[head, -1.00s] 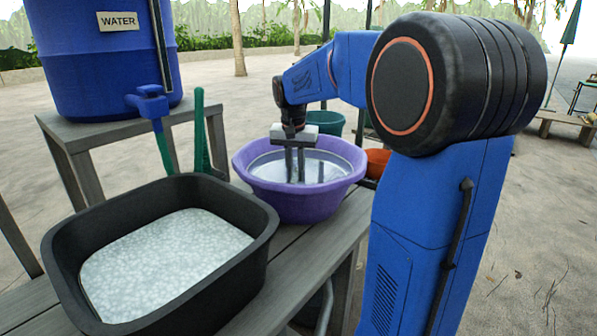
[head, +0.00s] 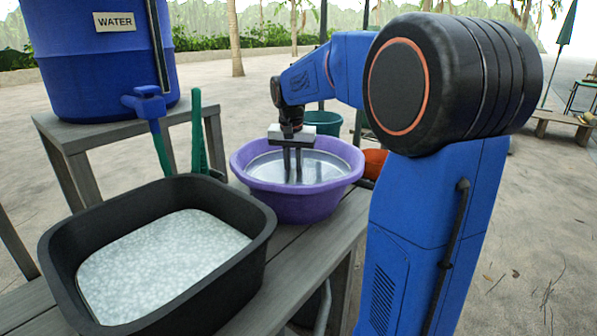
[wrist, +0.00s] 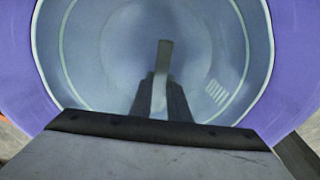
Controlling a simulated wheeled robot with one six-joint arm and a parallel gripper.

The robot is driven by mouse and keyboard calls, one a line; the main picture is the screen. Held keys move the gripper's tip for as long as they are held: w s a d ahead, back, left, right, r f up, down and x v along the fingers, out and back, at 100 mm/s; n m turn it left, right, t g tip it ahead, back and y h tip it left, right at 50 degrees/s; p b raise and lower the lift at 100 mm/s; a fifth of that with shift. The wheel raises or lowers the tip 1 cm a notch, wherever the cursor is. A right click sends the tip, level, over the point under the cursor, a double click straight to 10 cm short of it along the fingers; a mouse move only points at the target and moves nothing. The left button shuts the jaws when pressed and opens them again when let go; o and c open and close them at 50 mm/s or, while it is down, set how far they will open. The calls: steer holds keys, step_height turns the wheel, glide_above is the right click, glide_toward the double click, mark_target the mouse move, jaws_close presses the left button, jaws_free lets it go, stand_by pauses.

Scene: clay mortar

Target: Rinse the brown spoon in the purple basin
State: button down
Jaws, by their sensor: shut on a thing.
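The purple basin (head: 297,205) stands on the grey wooden bench and holds water (head: 318,166). It also fills much of the wrist view (wrist: 295,60). My gripper (head: 292,178) points straight down inside the basin, with its fingers reaching to the water. In the wrist view my gripper's fingers (wrist: 161,98) are shut on a thin flat strip, the spoon (wrist: 164,60), which looks pale greyish brown there. Its far end sticks out past the fingertips over the basin's middle. I cannot make out the spoon in the head view.
A black tub (head: 235,265) with pale speckled contents stands at the front left of the bench. A blue water barrel (head: 95,65) with a tap (head: 147,103) stands on a stand (head: 85,150) behind it. A green bucket (head: 322,122) and an orange vessel (head: 375,160) are beyond the basin.

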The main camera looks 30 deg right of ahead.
steer(key=shift+s+d, duration=0.15)
steer(key=shift+d, duration=0.45)
stand_by(1.0)
steer(key=shift+r, duration=0.1)
step_height(320, 180, up, 12)
steer(key=shift+r, duration=0.2)
stand_by(1.1)
stand_by(1.0)
step_height(320, 180, up, 4)
